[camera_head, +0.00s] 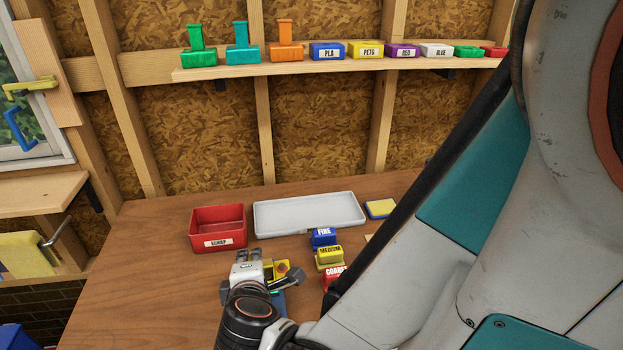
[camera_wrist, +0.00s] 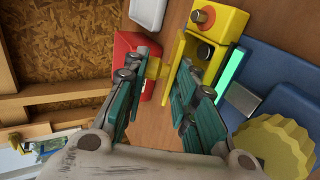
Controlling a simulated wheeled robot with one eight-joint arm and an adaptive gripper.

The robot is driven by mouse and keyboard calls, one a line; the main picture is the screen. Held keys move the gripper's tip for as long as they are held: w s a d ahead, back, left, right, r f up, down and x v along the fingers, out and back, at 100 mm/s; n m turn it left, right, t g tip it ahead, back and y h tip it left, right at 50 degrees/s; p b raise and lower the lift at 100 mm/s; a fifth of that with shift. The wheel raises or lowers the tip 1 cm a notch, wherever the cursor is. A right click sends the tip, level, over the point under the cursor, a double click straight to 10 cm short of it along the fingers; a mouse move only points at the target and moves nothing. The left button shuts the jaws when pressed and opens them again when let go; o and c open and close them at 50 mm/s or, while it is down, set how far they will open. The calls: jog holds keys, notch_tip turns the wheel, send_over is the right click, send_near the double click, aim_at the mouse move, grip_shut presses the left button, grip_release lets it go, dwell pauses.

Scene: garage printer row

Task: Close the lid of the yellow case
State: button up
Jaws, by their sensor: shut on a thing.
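The yellow case (camera_wrist: 222,18) lies on the bench, with a round orange knob (camera_wrist: 202,18) on it. A flat yellow panel (camera_wrist: 173,57), which looks like its raised lid, stands beside the knob. My gripper (camera_wrist: 167,66) has its two teal-padded fingers on either side of this panel, shut on it. Part of the panel is hidden by the fingers. In the head view the case (camera_head: 281,267) is small and partly covered by my gripper (camera_head: 255,257), so the lid's exact angle cannot be told there.
A red scrap bin (camera_head: 205,233) and a pale tray (camera_head: 310,216) stand behind my gripper. Blue, yellow and red labelled blocks (camera_head: 329,259) stand just to its right. In the wrist view, blue parts and a yellow knurled wheel (camera_wrist: 277,145) lie nearby. The bench's left front is clear.

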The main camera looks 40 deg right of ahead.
dwell(0.4)
jog(key=o, duration=0.9)
jog(key=shift+o, duration=0.2)
jog(key=shift+s, duration=0.15)
jog(key=shift+v, duration=5.2)
jog(key=shift+s+a+r, duration=0.35)
jog(key=shift+s+r, duration=0.05)
jog(key=shift+s, duration=0.05)
jog(key=shift+c, duration=0.3)
